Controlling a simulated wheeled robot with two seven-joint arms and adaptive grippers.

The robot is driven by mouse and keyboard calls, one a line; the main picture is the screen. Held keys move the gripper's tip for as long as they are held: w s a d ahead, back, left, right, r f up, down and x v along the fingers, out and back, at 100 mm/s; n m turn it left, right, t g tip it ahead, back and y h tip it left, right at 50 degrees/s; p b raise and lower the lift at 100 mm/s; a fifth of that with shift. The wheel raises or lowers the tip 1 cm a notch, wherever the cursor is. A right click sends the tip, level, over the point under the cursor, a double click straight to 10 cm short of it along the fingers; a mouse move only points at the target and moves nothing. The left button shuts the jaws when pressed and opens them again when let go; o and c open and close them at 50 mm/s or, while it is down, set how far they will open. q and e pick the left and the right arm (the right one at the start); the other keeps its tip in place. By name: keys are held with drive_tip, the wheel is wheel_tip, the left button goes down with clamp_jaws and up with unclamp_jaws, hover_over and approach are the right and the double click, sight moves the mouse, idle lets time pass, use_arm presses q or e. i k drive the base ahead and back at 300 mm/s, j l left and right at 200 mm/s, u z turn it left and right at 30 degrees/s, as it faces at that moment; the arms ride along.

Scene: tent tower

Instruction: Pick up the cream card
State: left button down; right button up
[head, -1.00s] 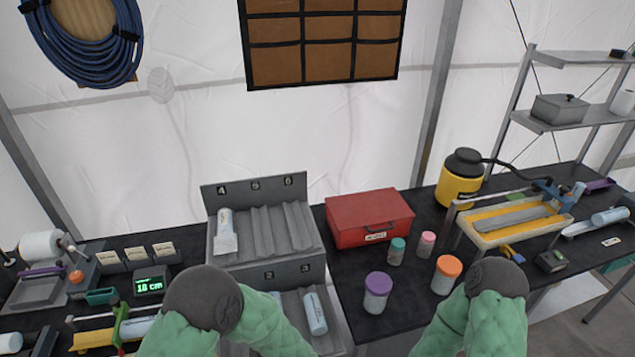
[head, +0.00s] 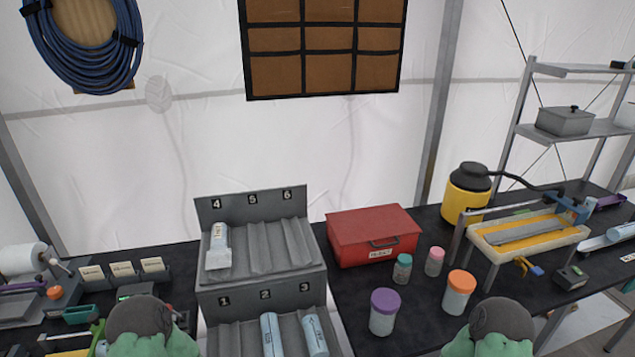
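Three small cream cards with dark writing stand in a row of dark holders at the left of the bench: a left one (head: 92,272), a middle one (head: 122,269) and a right one (head: 153,265). I cannot tell which of them is the task's card. Another small pale card (head: 627,257) lies at the far right edge. Only my green-sleeved arms with dark round caps show at the bottom left and bottom right. Neither gripper is in view.
A grey numbered rack (head: 262,290) with pale tubes stands in the middle. A red box (head: 371,235), several lidded jars, a yellow flask (head: 466,195) and a yellow-lined tray (head: 525,236) are to its right. A white roll (head: 22,259) stands far left.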

sight(156, 265)
drive_tip(key=u, duration=1.4)
